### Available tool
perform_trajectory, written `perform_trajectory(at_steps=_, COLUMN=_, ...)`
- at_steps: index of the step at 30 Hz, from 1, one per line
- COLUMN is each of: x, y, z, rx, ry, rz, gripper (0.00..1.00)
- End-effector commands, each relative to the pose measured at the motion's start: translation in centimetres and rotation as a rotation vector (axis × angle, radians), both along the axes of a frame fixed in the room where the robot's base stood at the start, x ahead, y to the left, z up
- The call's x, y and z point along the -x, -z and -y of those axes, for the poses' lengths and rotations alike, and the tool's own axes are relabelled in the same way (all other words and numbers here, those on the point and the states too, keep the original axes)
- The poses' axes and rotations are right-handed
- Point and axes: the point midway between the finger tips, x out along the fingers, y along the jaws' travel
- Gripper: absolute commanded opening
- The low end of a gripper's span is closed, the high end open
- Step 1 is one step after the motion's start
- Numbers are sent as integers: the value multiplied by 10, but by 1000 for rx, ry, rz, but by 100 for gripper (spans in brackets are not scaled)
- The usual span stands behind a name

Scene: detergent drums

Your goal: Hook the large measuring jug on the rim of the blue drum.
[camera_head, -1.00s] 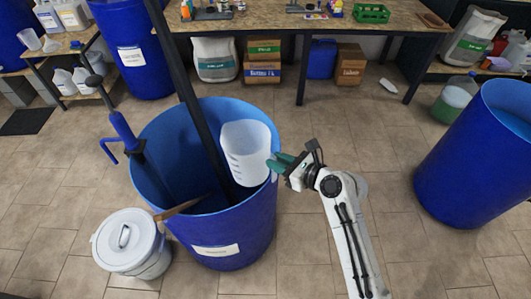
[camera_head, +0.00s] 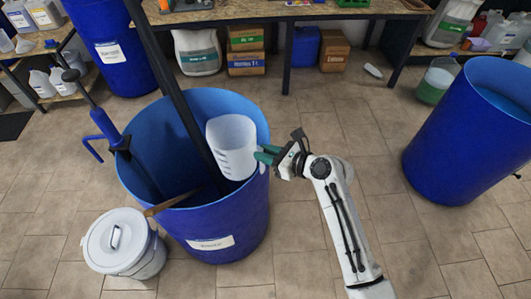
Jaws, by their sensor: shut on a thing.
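The large measuring jug (camera_head: 232,148) is white and translucent, with dark graduation marks. It is upright, in the right part of the blue drum's (camera_head: 236,222) mouth, near the right inner wall. My gripper (camera_head: 266,155) reaches in from the right at the drum's rim and is shut on the jug's right side, where the handle would be; its green fingers hide that part. I cannot tell whether the jug touches the rim.
A dark pole and a wooden paddle (camera_head: 172,204) stand in the drum. A blue pump (camera_head: 108,130) is at its left rim. A lidded white bucket (camera_head: 122,243) stands at front left. Another blue drum (camera_head: 458,145) is at right. Floor between is clear.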

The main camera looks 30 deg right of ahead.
Motion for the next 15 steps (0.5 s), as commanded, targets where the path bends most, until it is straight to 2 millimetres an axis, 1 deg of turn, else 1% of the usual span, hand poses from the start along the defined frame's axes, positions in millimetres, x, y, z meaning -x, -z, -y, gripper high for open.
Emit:
perform_trajectory(at_steps=1, x=0, y=4, z=0, rx=1, ry=1, rz=2, gripper=0)
perform_trajectory(at_steps=15, x=0, y=25, z=0, rx=0, ry=0, rz=1, gripper=0)
